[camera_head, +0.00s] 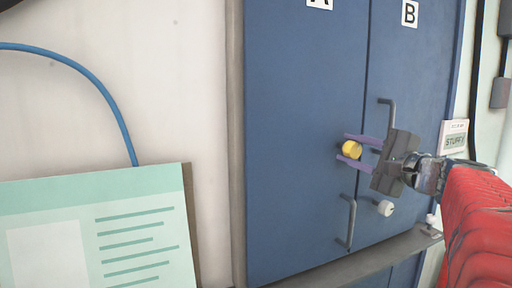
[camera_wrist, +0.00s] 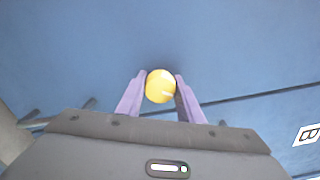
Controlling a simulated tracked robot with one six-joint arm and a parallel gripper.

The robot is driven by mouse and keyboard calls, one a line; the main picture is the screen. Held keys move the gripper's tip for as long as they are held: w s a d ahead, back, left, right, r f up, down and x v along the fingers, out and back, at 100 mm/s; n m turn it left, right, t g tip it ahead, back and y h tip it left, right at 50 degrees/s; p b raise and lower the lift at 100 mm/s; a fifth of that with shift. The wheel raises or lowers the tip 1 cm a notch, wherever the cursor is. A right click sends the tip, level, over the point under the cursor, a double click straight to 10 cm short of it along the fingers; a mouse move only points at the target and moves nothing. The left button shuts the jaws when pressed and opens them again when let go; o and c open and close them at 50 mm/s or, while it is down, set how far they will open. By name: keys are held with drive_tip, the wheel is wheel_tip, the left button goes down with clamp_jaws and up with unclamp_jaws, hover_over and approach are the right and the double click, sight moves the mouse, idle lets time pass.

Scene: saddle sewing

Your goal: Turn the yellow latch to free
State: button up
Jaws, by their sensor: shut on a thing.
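The yellow latch (camera_head: 352,149) is a round knob on the blue cabinet door marked A, near the seam with door B. My gripper (camera_head: 350,148) has its two purple fingers on either side of the latch and is shut on it. In the wrist view the yellow latch (camera_wrist: 160,86) sits between the purple fingertips (camera_wrist: 160,88), with the blue door behind. The latch's turn angle cannot be told, since only its round face shows.
Door A (camera_head: 300,120) and door B (camera_head: 420,75) look closed. Each has a grey bar handle, one (camera_head: 347,222) below the latch and one (camera_head: 388,115) above right. A white knob (camera_head: 384,208) is lower right. A green-and-white board (camera_head: 95,235) stands at left.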

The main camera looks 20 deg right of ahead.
drive_tip(key=n, duration=0.3)
drive_tip(key=shift+f+n, duration=0.2)
drive_tip(key=shift+n, duration=0.1)
drive_tip(key=shift+a+n, duration=0.1)
drive_tip(key=shift+n, duration=1.5)
drive_tip(key=shift+f, duration=0.1)
drive_tip(key=o, duration=1.1)
drive_tip(key=shift+c, duration=0.2)
drive_tip(key=shift+s+r, duration=0.1)
drive_tip(key=shift+r, duration=0.1)
